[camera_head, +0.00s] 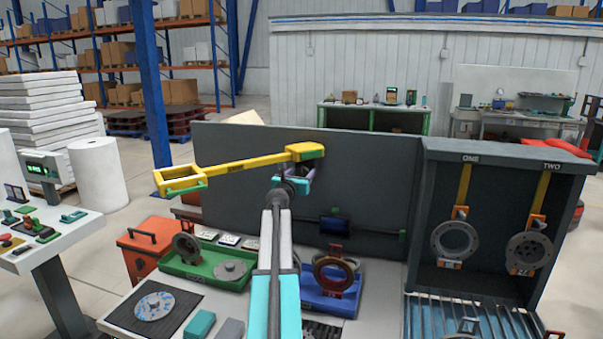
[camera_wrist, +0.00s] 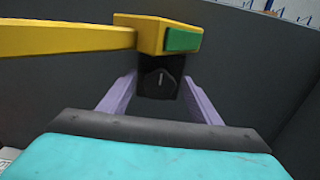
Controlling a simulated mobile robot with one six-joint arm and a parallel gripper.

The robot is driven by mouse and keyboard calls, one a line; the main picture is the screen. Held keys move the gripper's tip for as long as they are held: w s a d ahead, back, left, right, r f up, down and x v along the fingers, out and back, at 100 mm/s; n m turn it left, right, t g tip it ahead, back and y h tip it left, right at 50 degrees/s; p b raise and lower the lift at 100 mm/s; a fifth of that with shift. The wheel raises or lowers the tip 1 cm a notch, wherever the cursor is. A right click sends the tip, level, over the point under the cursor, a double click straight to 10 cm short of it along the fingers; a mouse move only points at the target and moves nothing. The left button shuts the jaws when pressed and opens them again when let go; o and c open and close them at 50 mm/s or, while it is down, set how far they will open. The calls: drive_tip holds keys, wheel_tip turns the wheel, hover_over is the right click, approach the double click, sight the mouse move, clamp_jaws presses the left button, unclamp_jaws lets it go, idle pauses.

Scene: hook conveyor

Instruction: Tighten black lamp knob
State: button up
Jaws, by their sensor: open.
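The black lamp knob (camera_wrist: 160,83) shows in the wrist view as a dark block with a rounded face and a pale upright mark. It sits just below the lamp's yellow end block, which has a green patch. The yellow lamp arm (camera_wrist: 60,38) runs off to the left; it also crosses the middle of the head view (camera_head: 240,166). My gripper (camera_head: 296,180) is open, its purple fingers reaching up on either side of the knob. Gaps seem to show between the fingers and the knob; contact is not clear. In the head view my gripper largely hides the knob.
A dark panel (camera_head: 225,150) stands behind the lamp. On the bench below are a green tray (camera_head: 205,278) and a blue tray (camera_head: 345,302) with round parts. A dark cabinet (camera_head: 565,215) with two hanging flanges stands at the right.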

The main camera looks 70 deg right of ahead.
drive_tip(key=c, duration=1)
drive_tip(key=shift+w+d+r, duration=0.1)
drive_tip(key=shift+d, duration=0.05)
drive_tip(key=shift+c, duration=0.2)
drive_tip(key=shift+f, duration=0.25)
drive_tip(key=shift+m+b, duration=0.3)
drive_tip(key=shift+b, duration=0.05)
